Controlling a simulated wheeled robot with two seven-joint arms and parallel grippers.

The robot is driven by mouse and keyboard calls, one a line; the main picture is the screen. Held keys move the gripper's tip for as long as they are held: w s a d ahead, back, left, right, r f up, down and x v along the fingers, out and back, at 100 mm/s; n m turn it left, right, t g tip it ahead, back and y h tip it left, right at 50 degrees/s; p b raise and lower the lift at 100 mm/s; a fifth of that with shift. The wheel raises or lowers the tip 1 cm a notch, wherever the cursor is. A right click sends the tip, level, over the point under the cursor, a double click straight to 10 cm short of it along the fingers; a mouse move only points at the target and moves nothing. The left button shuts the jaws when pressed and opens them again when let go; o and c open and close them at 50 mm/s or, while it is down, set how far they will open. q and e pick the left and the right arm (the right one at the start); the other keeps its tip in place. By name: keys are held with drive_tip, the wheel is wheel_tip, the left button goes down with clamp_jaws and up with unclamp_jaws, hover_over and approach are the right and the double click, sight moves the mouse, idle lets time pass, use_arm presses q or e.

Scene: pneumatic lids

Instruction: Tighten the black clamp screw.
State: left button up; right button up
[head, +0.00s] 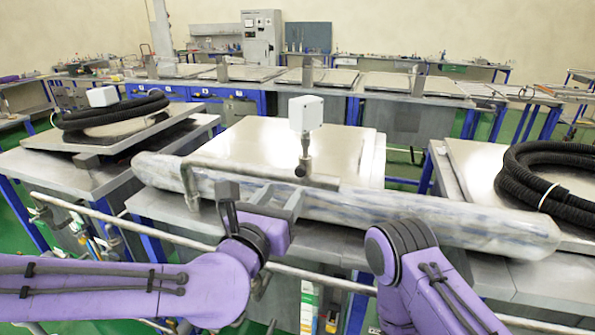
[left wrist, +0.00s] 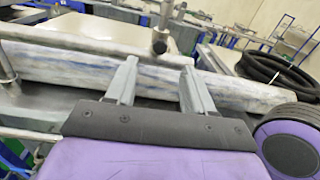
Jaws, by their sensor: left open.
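A small dark clamp screw (head: 300,171) sits at the joint where an upright post meets the horizontal grey metal pipe (head: 235,172). The post carries a white box (head: 306,113). In the left wrist view the dark screw (left wrist: 160,46) shows just beyond the fingertips, near the middle. My left gripper (head: 262,190) is open and empty, in front of the pipe and a little to the left of and below the screw. Its two grey fingers (left wrist: 158,68) stand apart. My right arm shows at lower right, but its gripper is not visible.
A long plastic-wrapped roll (head: 430,218) lies across the table fronts beneath the pipe. Black coiled hoses lie on the left table (head: 110,112) and right table (head: 548,180). A metal rail (head: 180,240) runs along the front. The middle panel (head: 270,140) is clear.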

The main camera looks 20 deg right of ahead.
sight(299, 173)
use_arm(q)
drive_tip(key=p+x, duration=0.3)
drive_tip(key=x, duration=0.4)
drive_tip(key=shift+w+d, duration=0.3)
drive_tip(key=shift+w+d+f, duration=0.15)
drive_tip(key=shift+w+d, duration=0.2)
drive_tip(key=shift+w, duration=0.25)
drive_tip(key=shift+c, duration=0.3)
clamp_jaws()
